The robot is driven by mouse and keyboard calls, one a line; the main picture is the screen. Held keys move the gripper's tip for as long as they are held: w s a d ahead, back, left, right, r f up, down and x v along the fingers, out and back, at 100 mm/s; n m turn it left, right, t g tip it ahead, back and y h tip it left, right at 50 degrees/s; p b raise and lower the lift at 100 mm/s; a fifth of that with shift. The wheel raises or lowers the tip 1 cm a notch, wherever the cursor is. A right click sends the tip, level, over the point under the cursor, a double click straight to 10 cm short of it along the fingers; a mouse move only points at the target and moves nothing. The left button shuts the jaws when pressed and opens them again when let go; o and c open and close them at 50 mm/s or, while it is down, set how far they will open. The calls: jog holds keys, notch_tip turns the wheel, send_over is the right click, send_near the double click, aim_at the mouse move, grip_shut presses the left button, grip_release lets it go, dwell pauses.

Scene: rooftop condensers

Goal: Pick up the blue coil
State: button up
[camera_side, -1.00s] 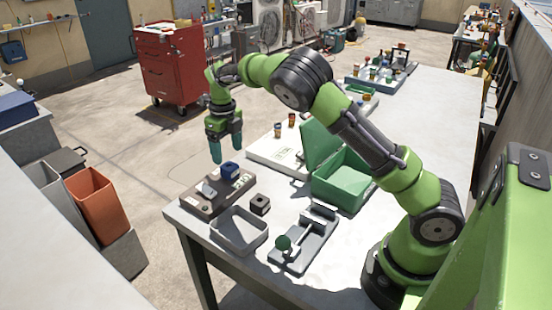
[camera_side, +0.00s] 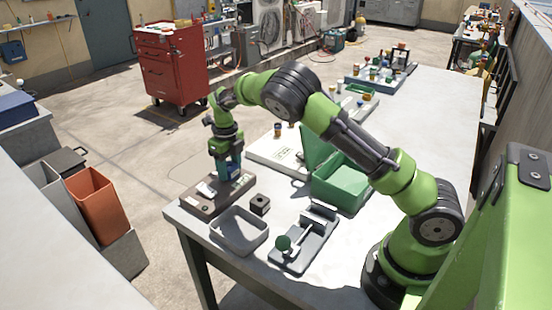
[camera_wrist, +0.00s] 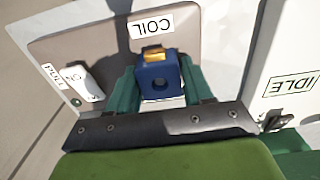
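The blue coil (camera_wrist: 158,80) is a small block with a round hole and a gold-coloured top piece. It sits by the COIL label on a brown-grey fixture (camera_wrist: 80,50). My gripper (camera_wrist: 160,78) is down around the coil, one teal finger on either side, very close to its sides. Whether the fingers press on it cannot be told. In the side view my gripper (camera_side: 229,170) points down at the fixture (camera_side: 205,207), and its fingers mostly hide the coil.
A white switch (camera_wrist: 82,82) is on the fixture, left of the coil. A lever device with a green knob (camera_side: 283,243) is at the front.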

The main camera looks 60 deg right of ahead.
jog(key=c, duration=0.8)
jog(key=shift+r, duration=0.1)
